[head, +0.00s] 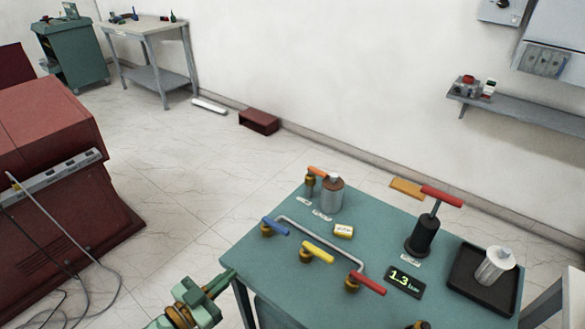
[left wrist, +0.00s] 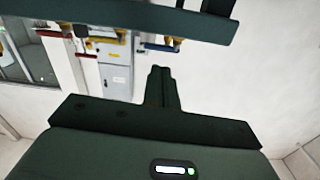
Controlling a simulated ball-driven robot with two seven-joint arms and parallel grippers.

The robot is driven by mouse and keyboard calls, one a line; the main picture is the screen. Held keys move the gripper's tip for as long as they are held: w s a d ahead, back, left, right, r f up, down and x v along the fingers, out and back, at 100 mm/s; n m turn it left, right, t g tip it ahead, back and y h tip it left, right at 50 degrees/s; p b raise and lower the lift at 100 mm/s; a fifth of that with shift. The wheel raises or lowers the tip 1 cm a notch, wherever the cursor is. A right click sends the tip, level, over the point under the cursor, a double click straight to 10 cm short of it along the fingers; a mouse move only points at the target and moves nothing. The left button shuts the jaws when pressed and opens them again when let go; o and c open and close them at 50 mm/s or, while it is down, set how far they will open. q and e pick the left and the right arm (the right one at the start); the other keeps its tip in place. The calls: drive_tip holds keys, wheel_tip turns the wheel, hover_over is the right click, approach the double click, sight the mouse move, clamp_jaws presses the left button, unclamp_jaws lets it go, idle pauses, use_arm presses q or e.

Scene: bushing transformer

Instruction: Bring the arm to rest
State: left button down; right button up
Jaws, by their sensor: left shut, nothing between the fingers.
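My left gripper (head: 226,279) is at the bottom of the head view, by the left front corner of the teal table (head: 262,238). Its fingers are shut with nothing between them. In the left wrist view the shut fingers (left wrist: 164,85) point away from the dark green palm, clear of any object. Part of my left arm is cut off by the lower edge of the head view. My right gripper is not in view.
The table carries a blue-handled valve (head: 275,227), yellow-handled valve (head: 317,250), red-handled valve (head: 367,284), grey canister (head: 332,195), black post with a red T-handle (head: 424,236) and black tray (head: 463,283). Open floor (head: 180,215) lies left of it.

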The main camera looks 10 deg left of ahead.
use_arm(q)
drive_tip(key=s+a+f+n+g+y, duration=0.1)
drive_tip(key=s+a+f+g+y, duration=0.2)
drive_tip(key=f, duration=0.5)
drive_tip(key=s+a+f+y, duration=0.2)
drive_tip(key=a+f+y, duration=0.25)
drive_tip(key=f, duration=0.45)
drive_tip(key=s+a+f+n+g+y, duration=0.15)
drive_tip(key=s+a+f+g, duration=0.25)
drive_tip(key=s+f, duration=0.6)
drive_tip(key=s+d+f+g, duration=0.2)
drive_tip(key=s+f, duration=0.1)
drive_tip(key=s, duration=0.5)
drive_tip(key=s+d+f+g, duration=0.2)
drive_tip(key=s+f, duration=0.1)
drive_tip(key=s, duration=0.6)
drive_tip(key=s+d+f+n+g, duration=0.1)
drive_tip(key=s+d+f+g, duration=0.1)
drive_tip(key=s, duration=0.6)
wheel_tip(320, 180, down, 2)
drive_tip(key=shift+s+d+f+g, duration=0.15)
drive_tip(key=shift+s+g, duration=0.1)
drive_tip(key=shift+g, duration=0.35)
